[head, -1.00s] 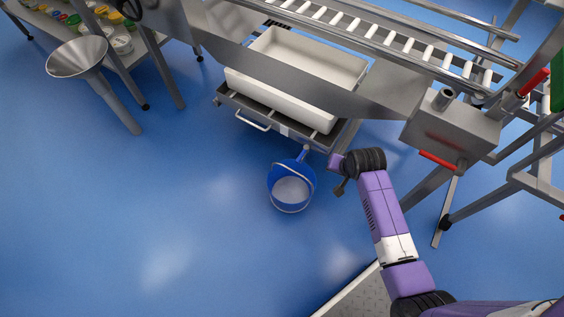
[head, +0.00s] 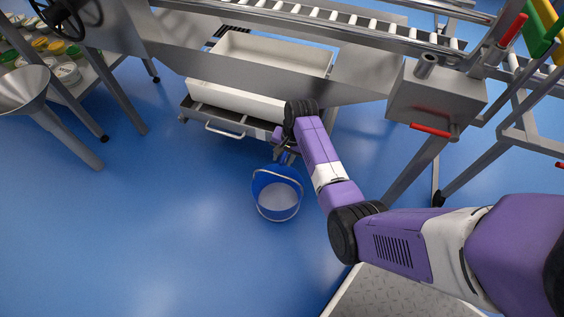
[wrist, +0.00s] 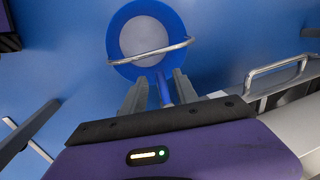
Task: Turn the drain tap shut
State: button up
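The drain tap's blue lever (wrist: 163,90) shows in the wrist view as a narrow bar between my fingers. In the head view the tap is mostly hidden by my wrist, at the front edge of the tray under the white tub (head: 220,92). My gripper (wrist: 159,82) is open around the lever, with a small gap visible on each side. In the head view my gripper (head: 284,148) is at the tray's front, just above the bucket. The blue bucket (head: 259,195) stands on the floor below, pale inside; it also shows in the wrist view (wrist: 116,42).
A tray handle (head: 225,132) projects left of my gripper, also seen in the wrist view (wrist: 276,70). A grey box with a red lever (head: 430,130) and metal legs stand to the right. A steel funnel (head: 25,90) is far left. Blue floor at front left is clear.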

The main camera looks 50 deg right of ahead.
jog(key=shift+w+f, duration=0.2)
jog(key=shift+f, duration=0.65)
grip_shut()
jog(key=shift+s, duration=0.1)
dwell(0.7)
